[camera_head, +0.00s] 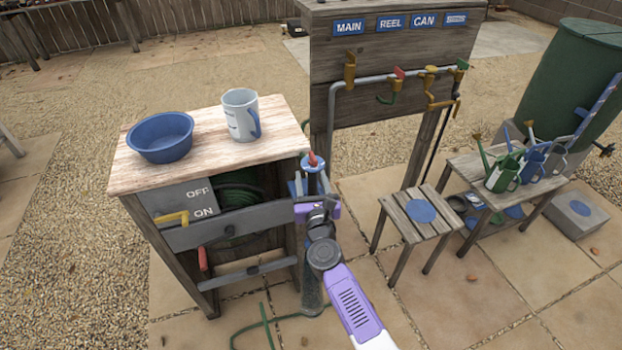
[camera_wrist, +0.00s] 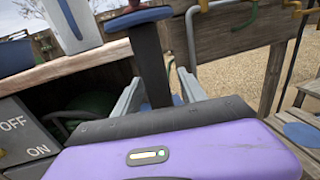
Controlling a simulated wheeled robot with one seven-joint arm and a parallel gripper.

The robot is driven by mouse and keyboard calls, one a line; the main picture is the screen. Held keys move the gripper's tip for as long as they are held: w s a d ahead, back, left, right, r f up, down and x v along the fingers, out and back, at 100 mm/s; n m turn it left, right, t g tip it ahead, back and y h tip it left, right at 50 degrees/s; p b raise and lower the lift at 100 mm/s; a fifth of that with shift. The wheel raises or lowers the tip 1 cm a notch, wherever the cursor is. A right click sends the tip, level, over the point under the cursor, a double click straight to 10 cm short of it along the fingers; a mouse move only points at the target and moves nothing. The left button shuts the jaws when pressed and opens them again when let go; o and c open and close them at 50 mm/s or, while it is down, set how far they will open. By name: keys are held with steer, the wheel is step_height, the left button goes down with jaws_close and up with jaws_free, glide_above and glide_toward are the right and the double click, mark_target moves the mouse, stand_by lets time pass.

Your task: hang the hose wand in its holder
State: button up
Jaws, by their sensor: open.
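My gripper (camera_head: 315,192) is at the right front corner of the wooden bench. Its two fingers, seen in the wrist view (camera_wrist: 160,82), are spread on either side of an upright dark shaft (camera_wrist: 150,58) with a blue collar and a red piece on top. This looks like the hose wand (camera_head: 312,168); whether the fingers touch it I cannot tell. Below my gripper a grey speckled cylinder (camera_head: 312,287) stands upright near the paving, partly hidden by my arm. I cannot tell for certain which part is the holder.
The bench (camera_head: 205,107) carries a blue bowl (camera_head: 160,138) and a grey jug (camera_head: 241,116). An OFF/ON panel with a yellow lever (camera_head: 172,218) is below. Green hose (camera_head: 265,325) lies on the paving. A stool (camera_head: 421,211) and a taps board (camera_head: 390,45) stand to the right.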

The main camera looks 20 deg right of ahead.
mark_target(313, 190)
steer(key=s, duration=0.2)
steer(key=s+a+p, duration=0.1)
steer(key=s, duration=0.4)
steer(key=shift+s+a, duration=0.2)
steer(key=shift+a, duration=0.05)
steer(key=shift+s, duration=0.15)
steer(key=shift+s+d+f, duration=0.1)
steer(key=shift+s, duration=0.15)
steer(key=s+d+f+n+y, duration=0.1)
steer(key=s+d+n+y, duration=0.15)
steer(key=s+n, duration=2)
steer(key=s+r+n+g, duration=0.1)
steer(key=s+r+n, duration=0.2)
steer(key=s+n, duration=0.2)
steer(key=s+a+r+n+g, duration=0.1)
steer(key=s+r+n, duration=0.3)
steer(key=s, duration=0.6)
steer(key=s+r+n, duration=0.3)
steer(key=s+n, duration=0.3)
steer(key=s, duration=0.2)
steer(key=shift+s+a+r+n+g+y, duration=0.3)
steer(key=shift+s+r+n+g+y, duration=0.05)
steer(key=shift+g+y, duration=0.1)
